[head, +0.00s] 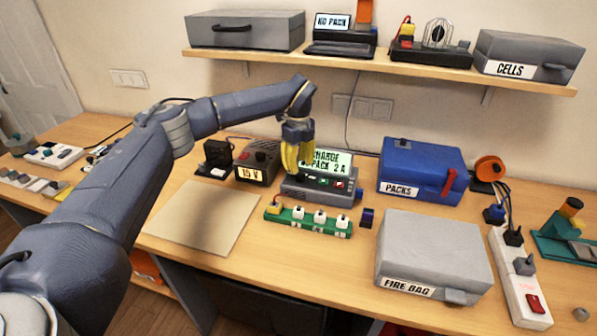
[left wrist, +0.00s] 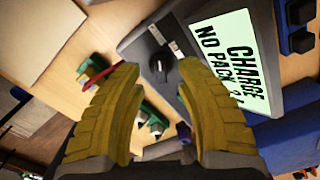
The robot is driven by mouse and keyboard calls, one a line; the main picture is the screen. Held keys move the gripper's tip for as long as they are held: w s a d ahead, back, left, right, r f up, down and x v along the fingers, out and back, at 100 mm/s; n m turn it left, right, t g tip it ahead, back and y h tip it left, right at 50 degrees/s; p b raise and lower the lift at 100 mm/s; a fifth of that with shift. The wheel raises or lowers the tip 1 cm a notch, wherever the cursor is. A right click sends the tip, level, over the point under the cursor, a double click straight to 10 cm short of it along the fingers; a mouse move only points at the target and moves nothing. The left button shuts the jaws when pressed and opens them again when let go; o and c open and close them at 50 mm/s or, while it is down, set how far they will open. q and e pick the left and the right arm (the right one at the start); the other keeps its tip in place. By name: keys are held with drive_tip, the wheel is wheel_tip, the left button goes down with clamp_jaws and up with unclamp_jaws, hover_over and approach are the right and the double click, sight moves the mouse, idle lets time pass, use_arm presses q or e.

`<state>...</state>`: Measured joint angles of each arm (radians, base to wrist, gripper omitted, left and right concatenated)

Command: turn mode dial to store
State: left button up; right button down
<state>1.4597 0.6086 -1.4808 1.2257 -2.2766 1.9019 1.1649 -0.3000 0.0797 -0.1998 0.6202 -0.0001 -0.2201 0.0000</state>
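The charger (head: 318,188) is a grey box with a lit screen (head: 333,161) reading CHARGE, partly covered by my gripper in the head view. The screen also shows in the left wrist view (left wrist: 228,65), with CHARGE and NO PACK. The mode dial (left wrist: 158,64) is a small dark round knob with a light mark, on the charger's face beside the screen. In the head view my gripper hides it. My left gripper (head: 298,168) points down over the charger's left part. Its yellow fingers (left wrist: 157,70) are apart, with the dial showing between the tips; contact cannot be told. My right gripper is not in view.
A 15 V supply (head: 257,162) stands left of the charger. A green strip with white plugs (head: 308,220) lies in front. The blue PACKS box (head: 421,170) is at right, the grey FIRE BAG box (head: 433,250) front right. A beige mat (head: 203,217) lies bare at left.

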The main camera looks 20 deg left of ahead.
sight(299, 171)
use_arm(q)
drive_tip(key=shift+f, duration=1.7)
drive_tip(key=shift+o, duration=0.4)
clamp_jaws()
